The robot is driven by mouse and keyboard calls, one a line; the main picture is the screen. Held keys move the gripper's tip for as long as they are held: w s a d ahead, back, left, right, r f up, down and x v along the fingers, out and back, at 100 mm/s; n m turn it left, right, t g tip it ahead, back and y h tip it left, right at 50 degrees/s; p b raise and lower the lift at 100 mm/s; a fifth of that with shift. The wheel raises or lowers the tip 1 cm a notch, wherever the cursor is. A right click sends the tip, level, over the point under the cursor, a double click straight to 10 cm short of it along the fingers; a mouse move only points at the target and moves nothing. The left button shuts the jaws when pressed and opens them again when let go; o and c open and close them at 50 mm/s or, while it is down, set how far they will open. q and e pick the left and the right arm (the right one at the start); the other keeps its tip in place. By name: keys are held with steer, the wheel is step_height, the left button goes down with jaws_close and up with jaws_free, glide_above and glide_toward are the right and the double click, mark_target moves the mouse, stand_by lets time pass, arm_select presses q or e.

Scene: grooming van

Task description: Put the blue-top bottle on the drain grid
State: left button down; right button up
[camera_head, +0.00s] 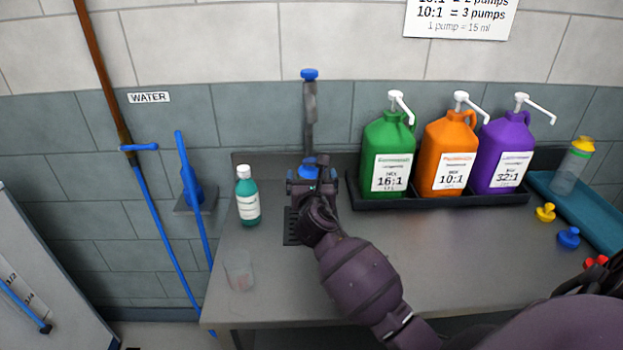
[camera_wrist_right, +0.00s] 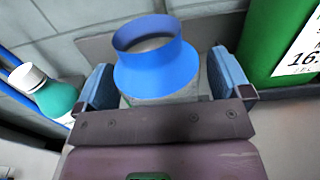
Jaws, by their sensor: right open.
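The blue-top bottle shows its wide blue collar (camera_head: 308,165) just beyond my right gripper (camera_head: 312,183). In the right wrist view the blue collar (camera_wrist_right: 158,68) is open at the top and sits on a pale body. It stands between the two fingers of my right gripper (camera_wrist_right: 164,84), which are open, one on each side. The dark slotted drain grid (camera_head: 291,232) shows left of my wrist, mostly hidden by my arm. The bottle's base is hidden, so I cannot tell whether it touches the grid. My left gripper is not in view.
A blue-knobbed tap post (camera_head: 310,105) rises behind the bottle. A green bottle with white cap (camera_head: 247,198) stands left, a clear cup (camera_head: 239,272) in front. Green (camera_head: 386,140), orange (camera_head: 447,150) and purple (camera_head: 503,150) jugs stand right in a black tray (camera_head: 430,200).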

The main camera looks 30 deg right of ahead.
steer(key=v, duration=1.2)
stand_by(0.4)
